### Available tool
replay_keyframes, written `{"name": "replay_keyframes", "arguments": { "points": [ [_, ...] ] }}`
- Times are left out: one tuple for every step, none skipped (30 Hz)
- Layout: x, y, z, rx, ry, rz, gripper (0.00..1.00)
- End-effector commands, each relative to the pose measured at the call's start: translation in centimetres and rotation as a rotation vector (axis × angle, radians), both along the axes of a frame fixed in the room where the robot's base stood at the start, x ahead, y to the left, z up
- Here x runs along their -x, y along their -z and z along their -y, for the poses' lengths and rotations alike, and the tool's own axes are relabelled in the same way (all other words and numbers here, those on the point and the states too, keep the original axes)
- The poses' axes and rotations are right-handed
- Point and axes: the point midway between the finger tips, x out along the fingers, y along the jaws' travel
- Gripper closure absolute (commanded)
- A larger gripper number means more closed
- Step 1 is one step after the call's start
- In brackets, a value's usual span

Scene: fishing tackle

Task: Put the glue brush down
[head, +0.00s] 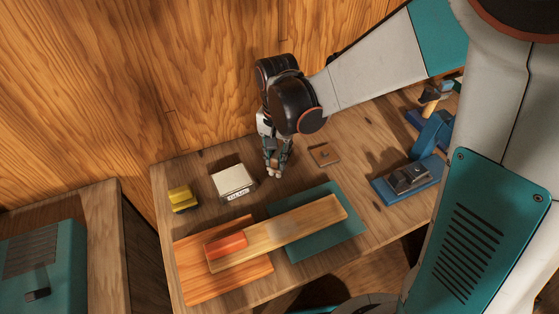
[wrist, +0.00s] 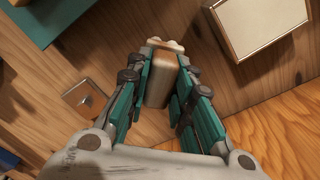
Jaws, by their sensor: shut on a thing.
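My gripper (head: 277,172) is low over the back part of the workbench, between a pale box and a small brown square plate. In the wrist view my gripper (wrist: 167,62) is shut on a pale wooden piece, which I take to be the glue brush (wrist: 161,82). Its light, lobed end (wrist: 166,44) shows at the fingertips. Bristles cannot be made out. In the head view the fingers mostly hide the brush, and I cannot tell whether it touches the bench. The brown square plate (head: 324,154) has a small knob; it also shows in the wrist view (wrist: 80,98).
The pale box (head: 234,182) with a label stands left of my gripper, a yellow object (head: 180,200) further left. A blue tool (head: 405,185) stands right. A wooden wall rises behind.

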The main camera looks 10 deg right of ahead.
Motion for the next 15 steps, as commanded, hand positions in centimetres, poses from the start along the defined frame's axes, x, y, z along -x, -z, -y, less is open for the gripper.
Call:
{"name": "replay_keyframes", "arguments": {
  "points": [
    [0.2, 1.3, -0.2, 0.000, -0.001, 0.000, 1.00],
    [0.3, 1.6, -0.3, 0.000, -0.002, 0.000, 1.00],
    [0.4, 2.0, -0.4, 0.000, -0.001, 0.000, 1.00],
    [0.5, 2.2, -0.4, 0.000, -0.001, 0.000, 1.00],
    [0.5, 2.2, -0.4, 0.000, -0.001, 0.000, 1.00],
    [0.5, 2.2, -0.5, 0.000, -0.001, 0.000, 1.00],
    [0.5, 2.1, -0.4, 0.000, -0.001, 0.000, 1.00],
    [0.5, 2.1, -0.4, 0.000, 0.000, 0.000, 1.00],
    [0.5, 2.0, -0.4, 0.000, 0.000, 0.000, 1.00],
    [0.5, 2.0, -0.4, 0.000, 0.000, 0.000, 1.00],
    [0.5, 2.0, -0.4, 0.000, 0.000, 0.000, 1.00],
    [0.5, 2.0, -0.4, 0.000, 0.000, 0.000, 1.00],
    [0.5, 2.1, -0.4, 0.000, 0.000, 0.000, 1.00],
    [0.5, 2.2, -0.4, 0.000, 0.000, 0.000, 1.00],
    [0.5, 2.3, -0.4, 0.000, 0.000, 0.000, 1.00]
  ]
}}
